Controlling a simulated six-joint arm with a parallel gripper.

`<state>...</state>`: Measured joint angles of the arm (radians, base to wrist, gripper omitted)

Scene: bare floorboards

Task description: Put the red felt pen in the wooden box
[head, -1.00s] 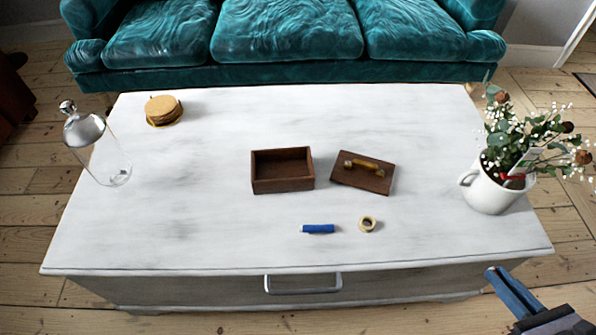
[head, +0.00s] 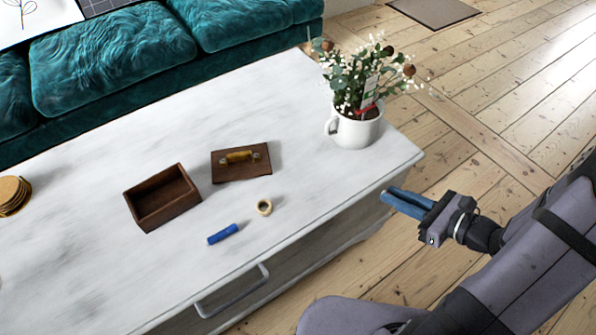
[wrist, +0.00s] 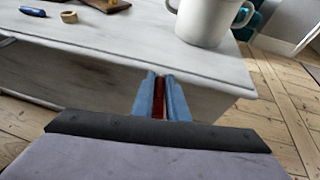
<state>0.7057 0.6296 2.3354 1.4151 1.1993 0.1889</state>
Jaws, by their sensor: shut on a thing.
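The wooden box (head: 172,210) is dark brown, open and looks empty, on the white table in the head view. Its dark lid (head: 228,172) with a yellowish handle lies beside it to the right. My gripper (head: 392,200) has blue fingers and is off the table's right front edge, well away from the box. In the wrist view its fingers (wrist: 160,76) are shut on a red thing, the red felt pen (wrist: 159,96), mostly hidden between them. The pen cannot be made out in the head view.
On the table (head: 90,265) are a blue cylinder (head: 222,234), a tape roll (head: 264,208), coasters (head: 12,192) and a white mug (head: 355,132) of flowers near the right end. A teal sofa (head: 110,60) stands behind. Bare floorboards are on the right.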

